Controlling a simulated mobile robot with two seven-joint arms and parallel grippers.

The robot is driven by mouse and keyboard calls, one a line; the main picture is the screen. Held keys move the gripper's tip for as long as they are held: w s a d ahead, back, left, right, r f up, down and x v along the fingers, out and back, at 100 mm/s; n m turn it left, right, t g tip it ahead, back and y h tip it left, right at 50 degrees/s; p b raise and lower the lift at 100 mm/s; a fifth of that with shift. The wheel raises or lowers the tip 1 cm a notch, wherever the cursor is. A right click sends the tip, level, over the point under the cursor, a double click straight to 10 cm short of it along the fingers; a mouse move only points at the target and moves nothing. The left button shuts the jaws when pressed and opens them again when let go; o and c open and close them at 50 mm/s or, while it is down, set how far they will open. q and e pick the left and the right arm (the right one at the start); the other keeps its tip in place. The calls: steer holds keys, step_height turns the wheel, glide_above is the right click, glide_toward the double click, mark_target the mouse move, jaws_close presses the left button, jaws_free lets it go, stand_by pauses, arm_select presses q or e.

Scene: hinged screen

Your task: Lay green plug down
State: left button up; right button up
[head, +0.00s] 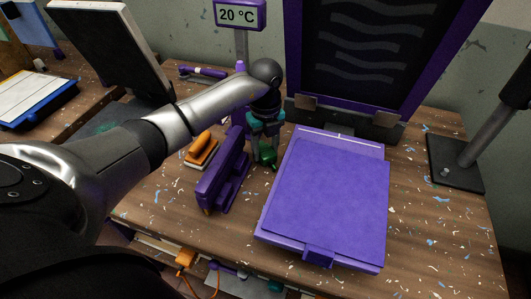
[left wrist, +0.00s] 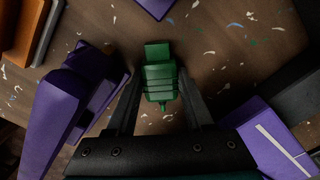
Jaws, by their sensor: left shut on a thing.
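The green plug (head: 267,154) is between the fingers of my left gripper (head: 268,146), just above or at the wooden tabletop. I cannot tell whether it touches the wood. In the left wrist view the plug (left wrist: 160,78) shows from above, with a ribbed body and a flat block at its far end. The two dark fingers of my left gripper (left wrist: 161,98) are shut on its sides. My right gripper is not in view.
A purple stapler-like tool (head: 222,172) stands close left of the plug, with an orange block (head: 201,149) behind it. A flat purple case (head: 325,195) lies close on the right. The purple-framed hinged screen (head: 375,50) stands behind. Speckled wood (head: 240,217) is bare in front.

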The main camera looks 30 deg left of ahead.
arm_select(q)
jaws_close()
steer(key=shift+r, duration=0.15)
